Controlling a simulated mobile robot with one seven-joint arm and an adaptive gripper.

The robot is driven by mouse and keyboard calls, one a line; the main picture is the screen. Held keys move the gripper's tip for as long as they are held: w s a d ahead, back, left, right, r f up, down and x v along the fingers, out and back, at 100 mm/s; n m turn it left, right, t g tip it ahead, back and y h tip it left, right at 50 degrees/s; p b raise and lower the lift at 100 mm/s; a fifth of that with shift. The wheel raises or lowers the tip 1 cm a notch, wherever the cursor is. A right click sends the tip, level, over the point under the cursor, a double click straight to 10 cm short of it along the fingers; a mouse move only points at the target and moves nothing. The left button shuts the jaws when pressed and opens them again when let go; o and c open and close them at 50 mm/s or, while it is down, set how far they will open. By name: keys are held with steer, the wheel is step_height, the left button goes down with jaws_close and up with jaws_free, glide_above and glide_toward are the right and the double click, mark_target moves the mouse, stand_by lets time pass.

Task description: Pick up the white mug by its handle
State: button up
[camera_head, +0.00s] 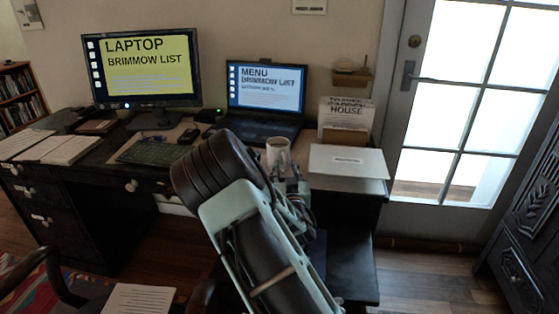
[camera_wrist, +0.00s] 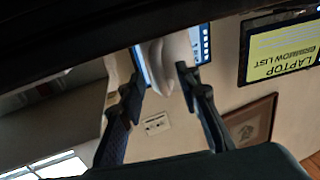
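The white mug (camera_head: 278,150) stands on the dark desk (camera_head: 350,196) in front of the laptop, partly hidden by my arm. It also shows in the wrist view (camera_wrist: 168,58), which is turned upside down, at the top centre beyond my fingertips. A tapering pale part of it points down into the gap between the fingers; I cannot tell for sure that this is the handle. My gripper (camera_wrist: 160,80) is open, its two dark fingers spread to either side of that part. In the head view my gripper is just in front of the mug, mostly hidden by my arm.
The laptop (camera_head: 265,97) stands behind the mug and a monitor (camera_head: 146,66) at left. A keyboard (camera_head: 155,153) lies left of my arm. A white paper-topped box (camera_head: 347,163) and a booklet holder (camera_head: 344,120) are close on the right. A glazed door (camera_head: 455,110) is farther right.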

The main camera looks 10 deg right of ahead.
steer(key=shift+w+d, duration=0.1)
steer(key=shift+w, duration=0.9)
jaws_close()
steer(key=shift+r, duration=0.1)
